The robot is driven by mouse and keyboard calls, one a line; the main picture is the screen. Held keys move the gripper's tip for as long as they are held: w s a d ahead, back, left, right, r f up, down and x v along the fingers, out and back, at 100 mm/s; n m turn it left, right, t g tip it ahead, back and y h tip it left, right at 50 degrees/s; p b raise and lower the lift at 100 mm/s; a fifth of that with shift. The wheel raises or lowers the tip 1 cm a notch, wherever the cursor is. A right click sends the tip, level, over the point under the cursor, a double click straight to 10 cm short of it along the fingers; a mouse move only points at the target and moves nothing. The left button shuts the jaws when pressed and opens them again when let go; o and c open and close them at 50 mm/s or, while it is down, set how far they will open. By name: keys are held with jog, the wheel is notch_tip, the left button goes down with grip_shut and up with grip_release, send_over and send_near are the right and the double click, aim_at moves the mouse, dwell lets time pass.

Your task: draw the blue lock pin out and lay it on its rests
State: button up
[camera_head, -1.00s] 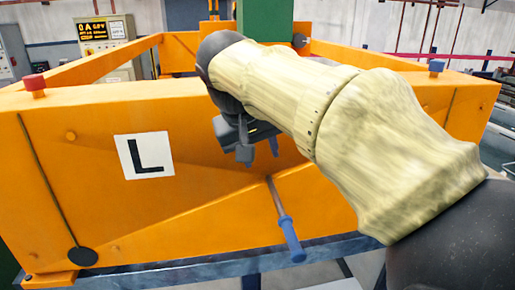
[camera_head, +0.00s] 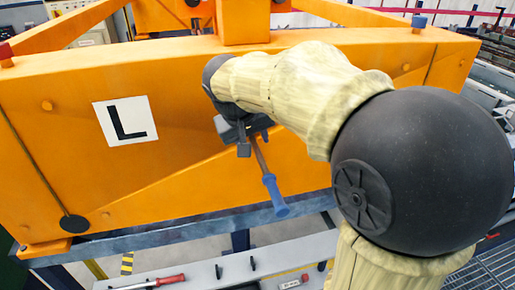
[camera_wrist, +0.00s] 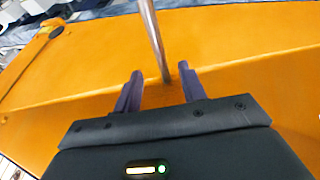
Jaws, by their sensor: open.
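The blue lock pin (camera_head: 275,192), a metal rod with a blue grip, slants out from the front of the orange frame (camera_head: 180,165). In the head view its upper end is hidden behind my gripper (camera_head: 246,146). In the wrist view its bare rod (camera_wrist: 152,35) runs down to a point between the two fingertips. My gripper (camera_wrist: 160,72) is open there, one dark finger on each side of the rod. I cannot tell whether either finger touches it. Two small black upright rests (camera_head: 252,264) stand on the pale shelf (camera_head: 200,274) below the frame.
A red-handled rod (camera_head: 150,283) lies on the shelf, left of the rests. A red knob (camera_head: 6,52) and a blue knob (camera_head: 418,22) stand on top of the frame. A blue-grey rail (camera_head: 150,241) runs under the frame. My arm covers the right side.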

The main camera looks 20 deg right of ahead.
aim_at(258, 153)
jog(key=p+x, duration=0.1)
jog(key=x, duration=0.5)
jog(key=shift+w+f, duration=0.1)
jog(key=shift+f, duration=0.2)
grip_shut()
jog(key=c, duration=0.8)
grip_release()
jog(key=shift+r, duration=0.1)
grip_shut()
